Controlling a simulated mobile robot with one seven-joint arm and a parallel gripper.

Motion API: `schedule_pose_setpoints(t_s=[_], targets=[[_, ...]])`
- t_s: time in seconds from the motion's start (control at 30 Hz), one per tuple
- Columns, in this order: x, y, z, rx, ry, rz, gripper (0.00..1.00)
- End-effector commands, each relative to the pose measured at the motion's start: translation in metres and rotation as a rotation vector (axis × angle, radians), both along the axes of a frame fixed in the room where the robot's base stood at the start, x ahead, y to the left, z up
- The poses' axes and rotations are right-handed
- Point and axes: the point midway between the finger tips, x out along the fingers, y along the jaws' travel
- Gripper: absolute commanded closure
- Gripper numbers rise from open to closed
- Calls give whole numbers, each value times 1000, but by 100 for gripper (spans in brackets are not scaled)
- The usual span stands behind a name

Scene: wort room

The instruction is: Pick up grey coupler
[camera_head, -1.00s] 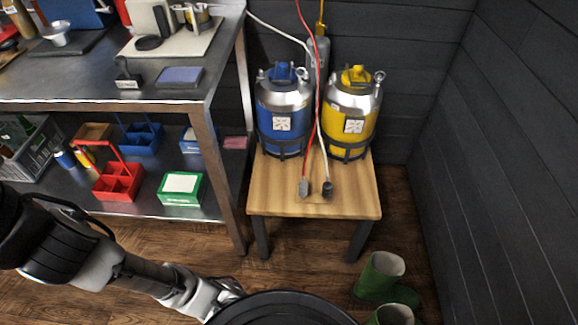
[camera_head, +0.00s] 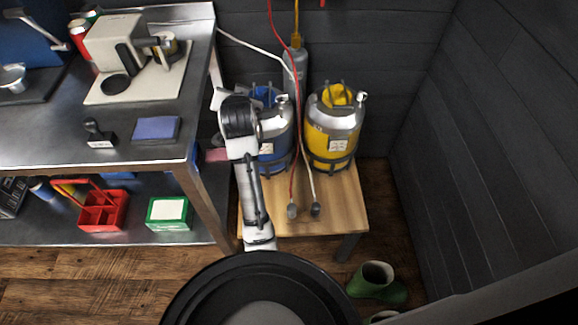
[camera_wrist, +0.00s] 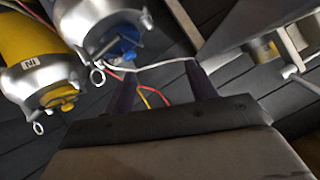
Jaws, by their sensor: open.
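The grey coupler (camera_head: 292,210) rests on the small wooden table, at the lower end of the red hose (camera_head: 296,150). A darker coupler (camera_head: 316,209) lies just right of it at the end of the white hose. My gripper (camera_wrist: 162,84) is open in the wrist view, with a white hose and red and yellow lines behind its fingers. No coupler shows between the fingers. In the head view, my arm stands over the table's left side, left of the grey coupler and apart from it. My fingertips cannot be made out there.
A blue keg (camera_head: 274,130) and a yellow keg (camera_head: 334,128) stand on the back of the wooden table (camera_head: 345,200). A steel bench (camera_head: 50,140) is at left. Green boots (camera_head: 378,282) stand on the floor at right. The table's right front is clear.

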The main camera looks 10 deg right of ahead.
Motion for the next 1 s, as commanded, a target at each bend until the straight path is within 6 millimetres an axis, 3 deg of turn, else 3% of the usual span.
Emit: schedule_pose_setpoints(t_s=[0.03,0.1,0.2,0.3,0.4,0.53,1.0], targets=[[-12,-30,-40,79,145,-101,44],[-37,-60,-96,202,339,-253,44],[-81,-89,-161,361,579,-482,44],[-121,-102,-203,472,752,-679,44],[-149,-108,-227,536,862,-817,44],[-166,-109,-241,570,926,-905,44],[-167,-109,-318,573,931,-914,44]])
